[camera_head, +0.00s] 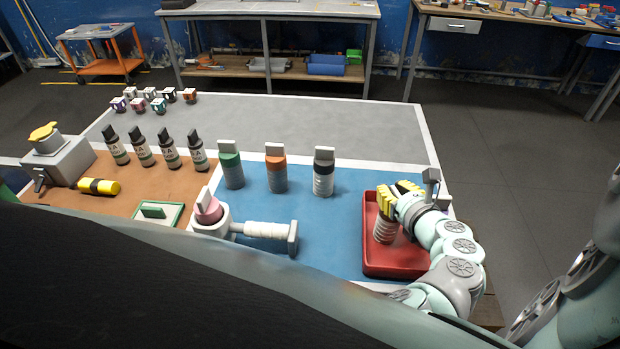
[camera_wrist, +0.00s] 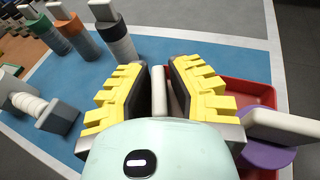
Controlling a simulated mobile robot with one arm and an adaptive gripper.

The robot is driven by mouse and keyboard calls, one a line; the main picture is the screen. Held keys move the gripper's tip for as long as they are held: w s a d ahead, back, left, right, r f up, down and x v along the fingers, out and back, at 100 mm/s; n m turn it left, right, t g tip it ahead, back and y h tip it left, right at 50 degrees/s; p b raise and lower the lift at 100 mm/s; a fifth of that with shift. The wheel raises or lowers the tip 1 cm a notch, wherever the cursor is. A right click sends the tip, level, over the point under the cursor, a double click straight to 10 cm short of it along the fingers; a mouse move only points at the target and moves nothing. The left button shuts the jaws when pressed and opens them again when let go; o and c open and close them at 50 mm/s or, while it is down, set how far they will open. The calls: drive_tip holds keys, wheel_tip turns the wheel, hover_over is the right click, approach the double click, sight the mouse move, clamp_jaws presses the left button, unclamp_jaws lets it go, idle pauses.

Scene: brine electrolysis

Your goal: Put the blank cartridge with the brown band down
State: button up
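My gripper (camera_head: 398,197), with yellow ribbed fingers, points down over the red tray (camera_head: 372,260). A pale ribbed cartridge (camera_head: 385,230) is upright beneath the fingers inside the tray's outline.
Green (camera_head: 231,165), orange (camera_head: 276,170) and black-banded (camera_head: 323,173) cartridges stand at the back of the blue mat (camera_head: 335,225). A fixture with a pink top (camera_head: 208,207) and white ribbed arm lies left. Several dark bottles (camera_head: 168,150) stand farther left.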

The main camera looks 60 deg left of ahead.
drive_tip(key=o, duration=0.3)
drive_tip(key=shift+r, duration=0.2)
drive_tip(key=b+v, duration=0.2)
drive_tip(key=v, duration=1)
drive_tip(key=shift+f, duration=0.1)
